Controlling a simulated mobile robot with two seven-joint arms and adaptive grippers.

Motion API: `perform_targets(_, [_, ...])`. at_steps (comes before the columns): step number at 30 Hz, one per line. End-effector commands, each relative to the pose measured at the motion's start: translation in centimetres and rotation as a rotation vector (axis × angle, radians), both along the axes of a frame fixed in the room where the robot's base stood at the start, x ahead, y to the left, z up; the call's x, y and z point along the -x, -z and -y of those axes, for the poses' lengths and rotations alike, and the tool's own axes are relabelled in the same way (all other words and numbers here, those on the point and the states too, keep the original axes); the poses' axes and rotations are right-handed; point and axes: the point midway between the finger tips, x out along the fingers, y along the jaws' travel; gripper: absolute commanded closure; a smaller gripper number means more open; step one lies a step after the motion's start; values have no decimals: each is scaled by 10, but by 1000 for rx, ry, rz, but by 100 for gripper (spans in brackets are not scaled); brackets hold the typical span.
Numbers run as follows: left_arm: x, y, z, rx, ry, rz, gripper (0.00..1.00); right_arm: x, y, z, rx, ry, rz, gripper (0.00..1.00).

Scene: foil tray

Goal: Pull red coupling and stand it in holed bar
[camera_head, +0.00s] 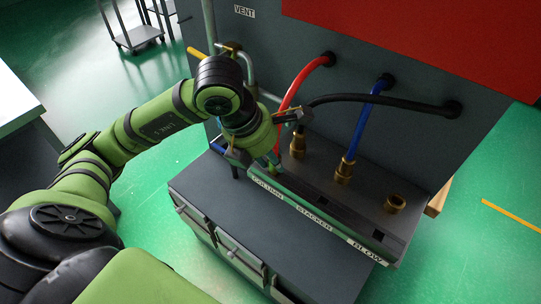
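The red hose (289,96) comes out of the grey wall and runs down behind my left gripper (265,158). Its lower end, with the red coupling, is mostly hidden by the green wrist. The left gripper points down over the left end of the bench, close to the hose end. Its fingertips are largely hidden, so I cannot tell whether they hold the coupling. My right gripper is not in view.
A blue hose (361,128) enters a brass fitting (344,170). A black hose (385,99) arches toward another brass fitting (298,146). Pipes rise left of the wall. The bench's front top (240,218) is clear.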

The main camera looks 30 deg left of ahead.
Motion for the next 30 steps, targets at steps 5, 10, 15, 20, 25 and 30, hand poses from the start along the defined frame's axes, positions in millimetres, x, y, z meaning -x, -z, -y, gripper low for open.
perform_targets(5, [0,3,0,0,0,1,100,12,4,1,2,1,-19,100])
perform_targets(10, [0,2,0,0,0,1,100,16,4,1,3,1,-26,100])
perform_targets(15, [0,2,0,0,0,1,42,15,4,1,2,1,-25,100])
perform_targets(20, [0,2,0,-1,0,0,42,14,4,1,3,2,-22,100])
perform_targets(25, [1,-2,-1,0,-2,2,42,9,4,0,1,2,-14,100])
perform_targets(30, [8,-25,-6,-2,-1,8,42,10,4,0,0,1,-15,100])
